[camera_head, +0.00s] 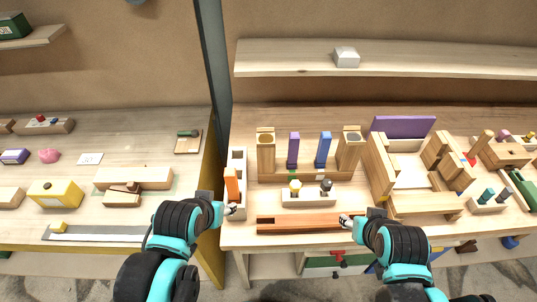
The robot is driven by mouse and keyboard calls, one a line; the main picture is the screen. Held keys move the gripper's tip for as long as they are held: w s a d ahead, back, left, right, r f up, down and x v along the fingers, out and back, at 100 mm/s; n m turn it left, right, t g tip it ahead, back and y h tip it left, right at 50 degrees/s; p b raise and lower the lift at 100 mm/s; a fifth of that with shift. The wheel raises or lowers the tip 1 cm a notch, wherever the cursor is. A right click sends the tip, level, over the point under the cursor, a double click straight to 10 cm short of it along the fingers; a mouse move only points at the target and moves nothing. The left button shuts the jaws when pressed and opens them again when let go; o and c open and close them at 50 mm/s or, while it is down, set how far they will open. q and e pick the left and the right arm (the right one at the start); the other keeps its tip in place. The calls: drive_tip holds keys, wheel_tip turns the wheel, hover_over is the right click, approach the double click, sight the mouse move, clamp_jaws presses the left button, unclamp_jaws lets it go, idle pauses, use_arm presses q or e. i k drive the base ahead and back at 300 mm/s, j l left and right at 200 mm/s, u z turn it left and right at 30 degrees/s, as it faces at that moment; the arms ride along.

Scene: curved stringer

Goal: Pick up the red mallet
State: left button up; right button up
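I cannot pick out a clear red mallet. An orange-red upright piece (231,185) stands in a narrow pale tray (240,158) at the left end of the right bench. My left gripper (232,210) is at the tray's front end, just below that piece. A long reddish-brown wooden bar (300,223) lies along the bench's front edge. My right gripper (346,221) is at or over the bar's right part; contact is unclear. Both grippers' fingers are too small to read. A small red item (339,256) shows below the bench edge, its shape unclear.
A wooden rack holds a purple (293,148) and a blue upright piece (323,150). A small pale block (308,197) with two knobs stands before it. Wooden fixtures (410,175) crowd the right. A dark post (212,75) rises between the benches.

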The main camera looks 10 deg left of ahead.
sight(488, 135)
drive_tip(key=i+l, duration=0.1)
drive_tip(key=l, duration=0.75)
drive_tip(key=l+u, duration=0.15)
drive_tip(key=l, duration=0.75)
drive_tip(key=i, duration=0.05)
